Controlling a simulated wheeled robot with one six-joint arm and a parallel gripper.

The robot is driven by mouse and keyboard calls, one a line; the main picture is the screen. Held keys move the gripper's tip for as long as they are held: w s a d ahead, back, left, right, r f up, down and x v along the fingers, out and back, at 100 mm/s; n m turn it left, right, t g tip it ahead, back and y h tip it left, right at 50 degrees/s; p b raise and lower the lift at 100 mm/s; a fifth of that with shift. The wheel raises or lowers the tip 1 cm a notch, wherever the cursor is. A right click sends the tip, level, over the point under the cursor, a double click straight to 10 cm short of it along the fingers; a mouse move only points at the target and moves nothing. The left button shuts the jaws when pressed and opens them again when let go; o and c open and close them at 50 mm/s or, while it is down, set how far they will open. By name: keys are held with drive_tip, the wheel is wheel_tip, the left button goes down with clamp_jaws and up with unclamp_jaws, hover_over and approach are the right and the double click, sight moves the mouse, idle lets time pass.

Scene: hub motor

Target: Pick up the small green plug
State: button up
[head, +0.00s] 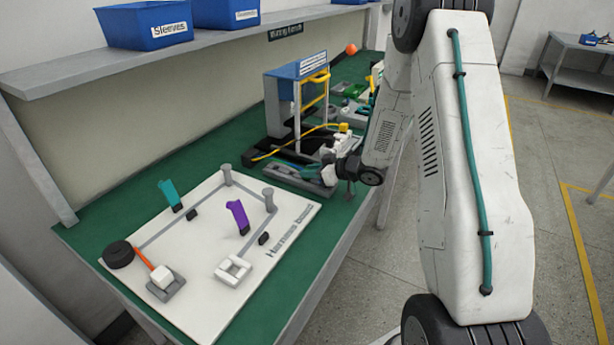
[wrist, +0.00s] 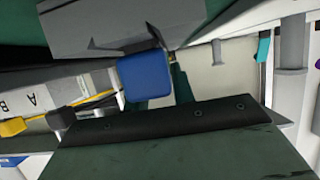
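My gripper (head: 333,172) is low over the green bench beside the grey fixture in front of the blue-topped press. Its fingers are small and partly hidden by my wrist, so I cannot tell whether they are open or shut. I cannot make out the small green plug for certain in either view. In the wrist view a blue rounded block (wrist: 145,77) shows near the middle, with dark green strips beside and below it. I cannot tell whether anything is held.
The white harness board (head: 205,300) lies at the front, with teal and purple clips, grey posts and an orange cable. The blue-topped press (head: 297,68) and a yellow cable (head: 290,142) are near my gripper. A shelf (head: 110,65) with blue bins overhangs the back.

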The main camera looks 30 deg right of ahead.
idle(0.3)
drive_tip(key=shift+r, duration=0.65)
wheel_tip(320, 180, up, 2)
drive_tip(key=shift+r, duration=0.15)
drive_tip(key=s+a+r, duration=0.1)
drive_tip(key=s+a, duration=0.1)
drive_tip(key=s, duration=1.4)
drive_tip(key=shift+a+r, duration=0.2)
drive_tip(key=shift+a, duration=0.1)
drive_tip(key=shift+w, duration=0.1)
